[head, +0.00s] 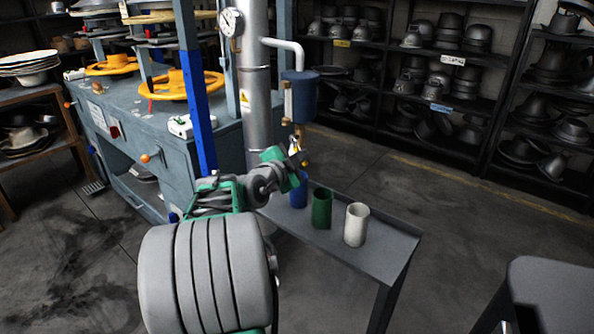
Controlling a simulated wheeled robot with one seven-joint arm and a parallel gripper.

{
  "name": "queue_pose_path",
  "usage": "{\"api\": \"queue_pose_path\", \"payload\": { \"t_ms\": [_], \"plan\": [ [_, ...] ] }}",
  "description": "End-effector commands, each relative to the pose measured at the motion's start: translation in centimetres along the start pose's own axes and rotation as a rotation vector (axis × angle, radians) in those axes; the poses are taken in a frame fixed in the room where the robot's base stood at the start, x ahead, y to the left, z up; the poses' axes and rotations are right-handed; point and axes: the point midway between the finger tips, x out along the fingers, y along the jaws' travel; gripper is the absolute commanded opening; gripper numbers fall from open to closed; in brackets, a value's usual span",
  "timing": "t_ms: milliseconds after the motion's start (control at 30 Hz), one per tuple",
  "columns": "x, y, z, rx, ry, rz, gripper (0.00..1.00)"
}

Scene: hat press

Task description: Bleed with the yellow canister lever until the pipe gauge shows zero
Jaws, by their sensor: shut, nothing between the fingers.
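The round white pipe gauge (231,22) is on the tall silver pipe (255,90); its needle is too small to read. A blue canister (300,95) hangs from a bent side pipe to the right. Small yellow and orange parts (296,138) show under the canister, where the lever seems to be; its exact shape and angle cannot be told. My gripper (301,158) is shut and empty, just below these parts. Whether it touches them cannot be told. My green and grey arm hides part of the pipe's lower end.
A narrow grey bench (385,238) below holds a blue cup (298,195), a green cup (321,208) and a white cup (356,224). The blue-grey press (130,130) stands left. Dark shelves of hat forms (440,60) line the back. A dark table corner (550,285) is at right.

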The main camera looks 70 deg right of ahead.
Motion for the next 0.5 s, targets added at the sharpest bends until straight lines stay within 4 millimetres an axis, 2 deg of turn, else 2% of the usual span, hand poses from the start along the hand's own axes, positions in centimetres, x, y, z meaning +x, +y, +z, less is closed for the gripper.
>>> {"api": "queue_pose_path", "payload": {
  "t_ms": [33, 333, 500],
  "plan": [
    [0.3, 1.5, 1.4, 0.045, -0.001, -0.013, 0.0],
    [0.6, 1.6, 2.9, 0.317, -0.004, -0.082, 0.0],
    [0.7, 1.3, 3.4, 0.321, -0.005, -0.082, 0.0]
  ]
}}
